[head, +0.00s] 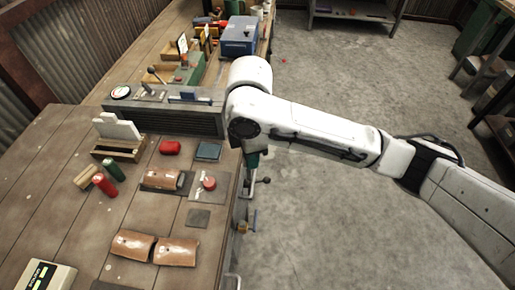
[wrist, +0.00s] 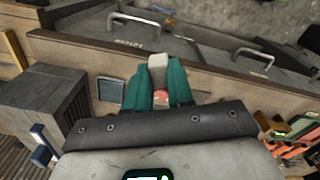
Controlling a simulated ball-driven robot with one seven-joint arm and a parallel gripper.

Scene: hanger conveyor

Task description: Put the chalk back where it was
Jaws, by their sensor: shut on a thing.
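My gripper (wrist: 160,80) has teal fingers. It is shut on a pale grey, block-like piece, apparently the chalk (wrist: 158,68), which sticks out past the fingertips in the wrist view. A pinkish patch shows between the fingers; I cannot tell what it is. In the head view my gripper (head: 253,160) hangs at the right edge of the bench, beside the dark console, and the chalk cannot be made out there.
The bench (head: 45,170) carries a red button (head: 209,183), a dark blue square (head: 208,151), curved brown pieces (head: 176,251), and red and green cylinders (head: 104,185). The dark console (head: 170,120) rises behind them. Drawer handles (wrist: 254,57) show in the wrist view. The floor to the right is open.

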